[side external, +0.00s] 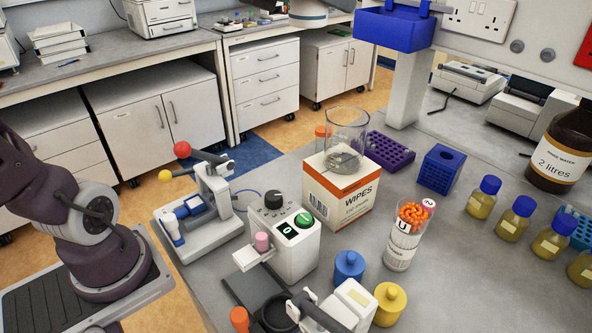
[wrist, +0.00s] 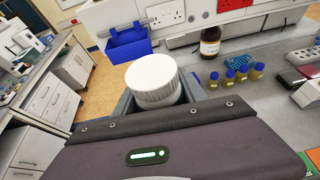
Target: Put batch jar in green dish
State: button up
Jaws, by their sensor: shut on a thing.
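In the wrist view, a jar with a white ribbed lid (wrist: 152,76), which I take as the batch jar, stands between the grey fingers of my gripper (wrist: 160,92). The gripper is shut on it. Only the lid and upper part show; the rest is hidden by the gripper body. I cannot make out a green dish in either view. A small green patch (wrist: 314,157) shows at the right edge of the wrist view, too cut off to identify.
The side external view shows a bench with a wipes box (side external: 338,204) bearing a glass beaker (side external: 346,135), a clear container of orange pieces (side external: 404,240), a control box (side external: 287,247) and several blue-capped bottles (side external: 482,198). A brown bottle (side external: 560,150) stands far right.

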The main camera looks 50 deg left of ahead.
jog(key=shift+s+d+r+y, duration=0.3)
jog(key=shift+d+r+y, duration=0.05)
jog(key=shift+r+y, duration=0.1)
jog(key=shift+w+f, duration=0.1)
jog(key=shift+f, duration=0.1)
jog(key=w+a+f+m+g+h, duration=0.2)
jog(key=a+f+m+h, duration=0.3)
jog(key=f, duration=0.5)
jog(key=w+a+f+m+g+h, duration=0.1)
jog(key=a+f+m+g+h, duration=0.25)
jog(key=a+f+h, duration=0.45)
jog(key=s+f+m+g, duration=0.1)
jog(key=f, duration=0.6)
jog(key=s+f+m+g, duration=0.1)
jog(key=f+m, duration=0.1)
jog(key=f, duration=0.5)
jog(key=s+f+m+g, duration=0.1)
jog(key=s+f+m, duration=0.1)
jog(key=f, duration=0.6)
jog(key=shift+d+f+g, duration=0.1)
jog(key=shift+d+g, duration=0.2)
jog(key=shift+g, duration=0.05)
jog(key=shift+f, duration=0.15)
jog(key=o, duration=1.4)
jog(key=shift+o, duration=0.2)
